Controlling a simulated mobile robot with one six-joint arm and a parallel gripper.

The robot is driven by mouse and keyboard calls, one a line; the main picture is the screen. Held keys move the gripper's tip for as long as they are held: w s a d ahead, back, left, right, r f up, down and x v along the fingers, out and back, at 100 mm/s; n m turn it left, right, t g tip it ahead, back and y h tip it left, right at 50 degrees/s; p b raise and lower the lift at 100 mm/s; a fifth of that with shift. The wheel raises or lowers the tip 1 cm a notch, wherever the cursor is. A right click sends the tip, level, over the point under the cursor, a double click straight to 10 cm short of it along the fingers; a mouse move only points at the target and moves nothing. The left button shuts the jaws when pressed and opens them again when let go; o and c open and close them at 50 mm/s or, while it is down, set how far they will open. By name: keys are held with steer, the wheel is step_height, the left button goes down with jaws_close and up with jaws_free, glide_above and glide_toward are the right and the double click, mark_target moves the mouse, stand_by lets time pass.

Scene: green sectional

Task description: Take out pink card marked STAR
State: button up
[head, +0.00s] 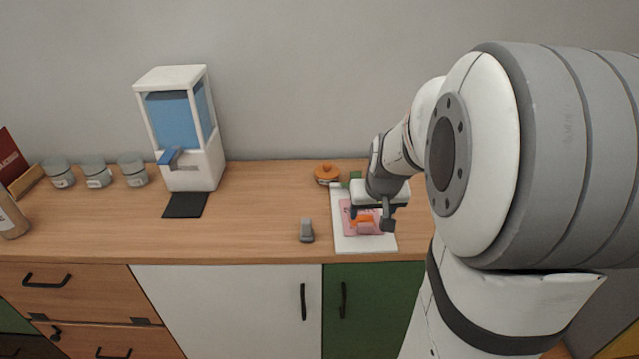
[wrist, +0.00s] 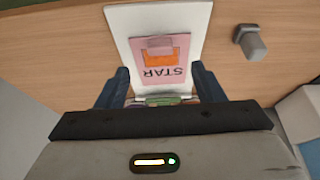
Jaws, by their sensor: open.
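The pink card (wrist: 148,67) marked STAR lies on a white board (wrist: 195,32) in the wrist view, its letters upside down. It has an orange patch (wrist: 163,55) and a small pinkish block (wrist: 160,43) at its far edge. In the head view the pink card (head: 349,222) shows on the white board (head: 345,245), partly hidden by my gripper. My gripper (head: 374,212) is over the board. In the wrist view my gripper (wrist: 162,82) is open, its dark fingers apart on either side of the card's near end. I see nothing held.
A small grey object (head: 306,231) stands left of the board. An orange-lidded jar (head: 327,174) is behind it. A white and blue dispenser (head: 183,130) and several grey jars (head: 97,174) stand further left. The counter (head: 260,215) between is clear.

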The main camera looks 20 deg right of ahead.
mark_target(366, 226)
steer(key=shift+d+x, duration=0.25)
steer(key=shift+x, duration=0.85)
steer(key=x, duration=0.6)
steer(key=shift+w+a, duration=0.2)
steer(key=c, duration=1.1)
